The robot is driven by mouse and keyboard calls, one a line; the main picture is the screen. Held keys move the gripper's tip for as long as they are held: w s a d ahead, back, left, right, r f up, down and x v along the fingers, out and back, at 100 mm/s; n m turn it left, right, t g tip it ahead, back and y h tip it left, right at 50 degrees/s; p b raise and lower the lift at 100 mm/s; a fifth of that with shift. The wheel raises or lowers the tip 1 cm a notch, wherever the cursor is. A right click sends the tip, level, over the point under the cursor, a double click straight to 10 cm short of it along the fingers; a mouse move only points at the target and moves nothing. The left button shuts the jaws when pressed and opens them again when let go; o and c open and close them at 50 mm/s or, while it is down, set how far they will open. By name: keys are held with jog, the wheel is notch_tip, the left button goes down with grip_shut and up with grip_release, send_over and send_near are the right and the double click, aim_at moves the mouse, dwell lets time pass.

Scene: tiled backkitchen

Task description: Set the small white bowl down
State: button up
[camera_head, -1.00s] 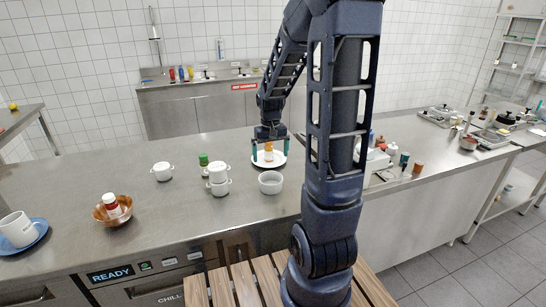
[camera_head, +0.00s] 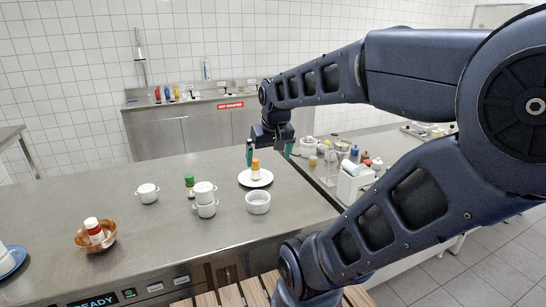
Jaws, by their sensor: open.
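The small white bowl (camera_head: 258,204) stands upright on the steel counter, right of the stacked white cups and just in front of a white plate. It looks empty, and nothing touches it. My gripper (camera_head: 269,150) is open and empty, with its teal fingertips apart. It appears above or behind the plate, higher in the picture than the bowl and clear of it.
The white plate (camera_head: 245,182) carries an orange-capped bottle (camera_head: 255,169). Stacked white cups (camera_head: 205,205), a green-capped jar (camera_head: 189,181) and a lidded white pot (camera_head: 147,193) stand left. A copper bowl (camera_head: 80,239) holds a bottle. The counter's front middle is clear.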

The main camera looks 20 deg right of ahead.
jog(key=shift+s+a+r+t, duration=0.1)
jog(key=shift+s+r+t, duration=0.15)
jog(key=shift+s, duration=0.6)
jog(key=shift+s+r+t, duration=0.15)
jog(key=shift+s+r, duration=0.15)
jog(key=shift+s, duration=0.5)
